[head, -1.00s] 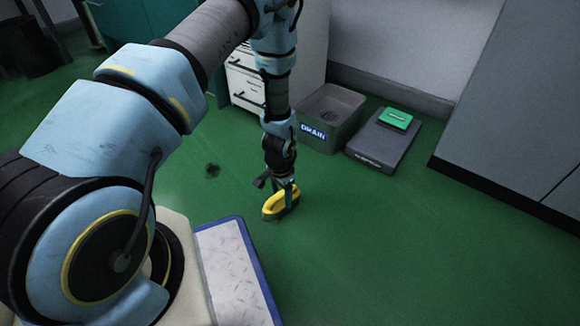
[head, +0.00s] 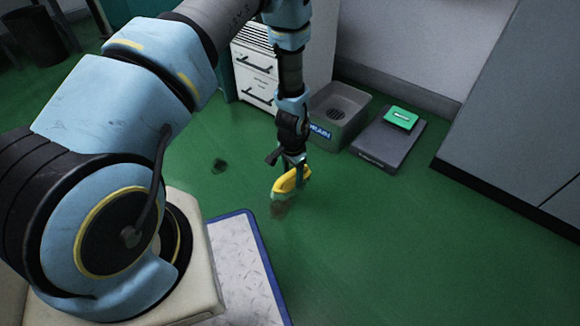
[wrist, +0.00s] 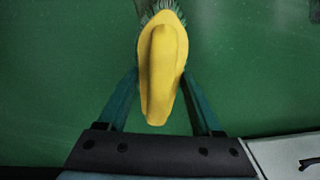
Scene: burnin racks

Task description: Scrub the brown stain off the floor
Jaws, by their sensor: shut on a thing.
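A yellow scrub brush (head: 291,179) with green bristles is in my gripper (head: 294,166), just above or on the green floor; I cannot tell whether the bristles touch. In the wrist view the brush's yellow handle (wrist: 161,75) lies between the two teal fingers, with the bristles at the top.
A grey drain basin (head: 340,113) stands behind my gripper, beside a dark flat unit (head: 385,143) with a green block (head: 401,118) on it. A white drawer cabinet (head: 254,72) is at the back. Grey panels (head: 530,110) stand at right. The floor at front right is clear.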

